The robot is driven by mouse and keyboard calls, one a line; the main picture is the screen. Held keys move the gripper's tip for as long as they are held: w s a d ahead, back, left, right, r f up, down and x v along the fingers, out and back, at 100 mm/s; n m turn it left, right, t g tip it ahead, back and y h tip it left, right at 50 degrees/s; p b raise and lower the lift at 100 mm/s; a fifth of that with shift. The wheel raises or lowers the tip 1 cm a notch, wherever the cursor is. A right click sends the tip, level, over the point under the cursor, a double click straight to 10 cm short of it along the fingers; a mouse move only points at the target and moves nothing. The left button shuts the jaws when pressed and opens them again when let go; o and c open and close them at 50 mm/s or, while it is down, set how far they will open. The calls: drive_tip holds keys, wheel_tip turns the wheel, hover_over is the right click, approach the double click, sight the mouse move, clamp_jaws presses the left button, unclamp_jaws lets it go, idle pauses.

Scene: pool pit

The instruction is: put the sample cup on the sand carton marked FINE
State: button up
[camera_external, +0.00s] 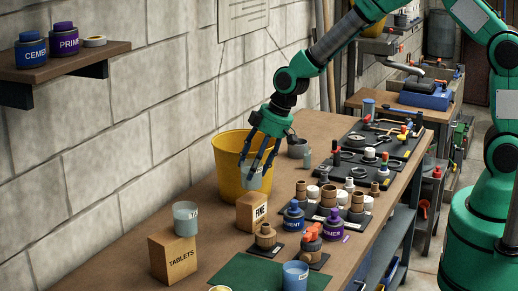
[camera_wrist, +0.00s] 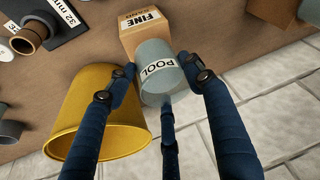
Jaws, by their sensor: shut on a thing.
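My gripper (camera_external: 256,170) is shut on a pale, see-through cup (camera_external: 253,180) and holds it in the air in front of the yellow bucket. In the wrist view the cup (camera_wrist: 158,82) carries a white label reading POOL, between the dark fingers of my gripper (camera_wrist: 160,76). The tan carton marked FINE (camera_external: 249,214) stands on the bench below the cup in the external view. In the wrist view the carton (camera_wrist: 146,27) is partly hidden by the cup. The cup looks apart from the carton; how well it lines up with the top is unclear.
A yellow bucket (camera_external: 228,160) stands close behind my gripper. A carton marked TABLETS (camera_external: 174,257) bears another pale cup (camera_external: 185,220). Fittings and the blue and purple containers (camera_external: 294,222) crowd the right of the FINE carton. A green mat (camera_external: 243,275) lies in front.

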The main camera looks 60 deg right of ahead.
sight(254, 177)
drive_tip(key=shift+f, duration=1.7)
drive_tip(key=shift+f+b, duration=0.2)
drive_tip(key=shift+b, duration=0.15)
drive_tip(key=o, duration=1.3)
drive_tip(key=shift+r, duration=0.2)
drive_tip(key=shift+r, duration=0.25)
drive_tip(key=p+v, duration=0.1)
drive_tip(key=v, duration=1)
drive_tip(key=shift+s+r, duration=0.2)
drive_tip(key=shift+s, duration=0.05)
